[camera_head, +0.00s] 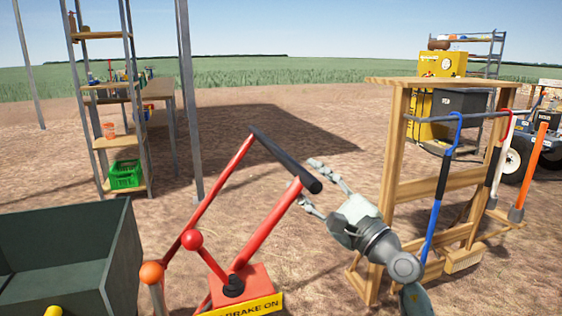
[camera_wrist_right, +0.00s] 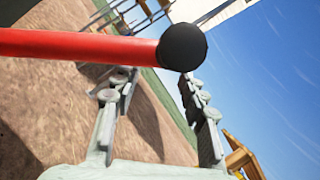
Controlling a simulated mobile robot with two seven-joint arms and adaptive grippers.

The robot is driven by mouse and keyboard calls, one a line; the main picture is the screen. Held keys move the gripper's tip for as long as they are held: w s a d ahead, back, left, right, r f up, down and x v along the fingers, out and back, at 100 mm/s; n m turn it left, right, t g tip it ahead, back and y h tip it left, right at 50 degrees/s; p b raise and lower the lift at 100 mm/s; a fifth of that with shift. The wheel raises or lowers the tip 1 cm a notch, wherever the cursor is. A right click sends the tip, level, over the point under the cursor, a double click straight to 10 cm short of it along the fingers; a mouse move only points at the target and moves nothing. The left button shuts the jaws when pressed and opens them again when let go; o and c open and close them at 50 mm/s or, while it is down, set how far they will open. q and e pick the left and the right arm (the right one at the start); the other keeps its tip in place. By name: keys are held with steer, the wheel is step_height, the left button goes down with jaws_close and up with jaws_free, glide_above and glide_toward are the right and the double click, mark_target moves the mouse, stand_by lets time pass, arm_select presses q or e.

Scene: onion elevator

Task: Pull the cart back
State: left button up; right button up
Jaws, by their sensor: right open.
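The cart's dark green bin (camera_head: 75,250) is at the lower left in the head view. Beside it stand two red handle arms (camera_head: 275,222), joined by a black grip bar (camera_head: 285,160). A red ball-topped lever (camera_head: 192,240) stands by a yellow label reading "BRAKE ON" (camera_head: 250,305). My right gripper (camera_head: 311,183) is open at the near right end of the grip bar. In the right wrist view, the red arm (camera_wrist_right: 80,45) and the black bar end (camera_wrist_right: 183,47) cross near the open fingertips (camera_wrist_right: 155,80). Contact cannot be told. My left gripper is out of view.
A wooden rack (camera_head: 400,150) with a blue-handled tool (camera_head: 437,205) stands close to the right of my right arm. A shelf (camera_head: 100,95) with a green crate (camera_head: 125,175) stands at the back left. Bare dirt lies open behind the handle.

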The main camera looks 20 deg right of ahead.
mark_target(288, 162)
arm_select(q)
steer(key=shift+s+a+f+g+p, duration=0.1)
steer(key=shift+a+f+g+p, duration=0.1)
steer(key=shift+f, duration=0.25)
steer(key=shift+s+a+f+g+p, duration=0.1)
steer(key=shift+f+g+p, duration=0.1)
steer(key=shift+f, duration=0.25)
arm_select(e)
steer(key=x, duration=0.7)
steer(key=shift+c, duration=0.6)
steer(key=shift+s, duration=0.1)
jaws_close()
